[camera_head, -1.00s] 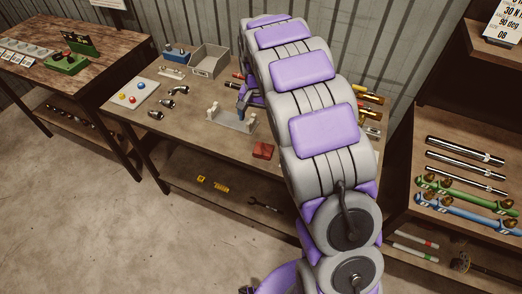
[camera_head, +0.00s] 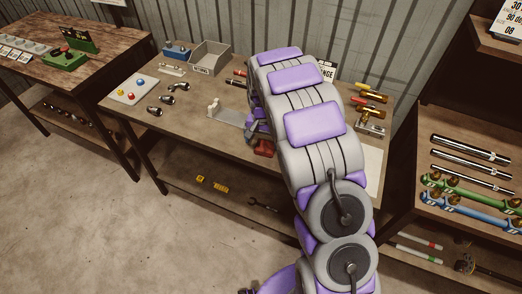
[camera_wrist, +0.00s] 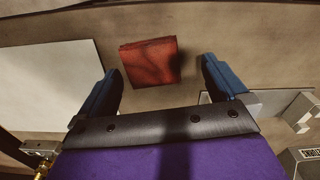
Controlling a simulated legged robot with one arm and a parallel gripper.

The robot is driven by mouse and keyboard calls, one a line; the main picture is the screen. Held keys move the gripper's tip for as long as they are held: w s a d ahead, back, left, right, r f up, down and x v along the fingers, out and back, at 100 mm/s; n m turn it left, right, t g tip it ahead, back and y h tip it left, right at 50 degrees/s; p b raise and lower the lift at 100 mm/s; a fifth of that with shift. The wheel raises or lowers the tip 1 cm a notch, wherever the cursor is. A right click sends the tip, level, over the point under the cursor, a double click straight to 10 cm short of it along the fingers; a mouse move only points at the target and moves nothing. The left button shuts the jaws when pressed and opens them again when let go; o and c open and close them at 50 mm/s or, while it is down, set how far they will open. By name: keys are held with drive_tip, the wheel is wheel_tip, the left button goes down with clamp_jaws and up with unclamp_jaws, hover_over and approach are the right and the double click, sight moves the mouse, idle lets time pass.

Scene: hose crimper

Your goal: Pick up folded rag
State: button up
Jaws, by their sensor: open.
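The folded rag (camera_wrist: 150,61) is a flat red square on the tabletop. In the wrist view it lies just beyond and between my fingertips. My gripper (camera_wrist: 158,78) is open and empty, with its two blue fingers spread either side of the rag's near area; no contact shows. In the head view the rag (camera_head: 264,148) is partly hidden beneath my gripper (camera_head: 257,137), close to the table's front edge. My arm hides part of the table behind it.
The workbench (camera_head: 195,131) holds a grey bracket (camera_head: 228,117), dark fittings (camera_head: 166,99), a grey bin (camera_head: 208,58) and a white board (camera_head: 131,91). A white sheet (camera_wrist: 50,90) lies left of the rag in the wrist view. A rack of rods (camera_head: 470,150) stands at right.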

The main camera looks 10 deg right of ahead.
sight(269, 145)
drive_tip(key=d+f, duration=0.2)
drive_tip(key=f, duration=0.1)
drive_tip(key=shift+d, duration=0.3)
drive_tip(key=shift+a+r, duration=0.1)
drive_tip(key=shift+a, duration=1.15)
drive_tip(key=c, duration=0.5)
drive_tip(key=shift+d, duration=0.1)
drive_tip(key=shift+c, duration=0.6)
drive_tip(key=shift+d, duration=0.9)
drive_tip(key=c, duration=0.4)
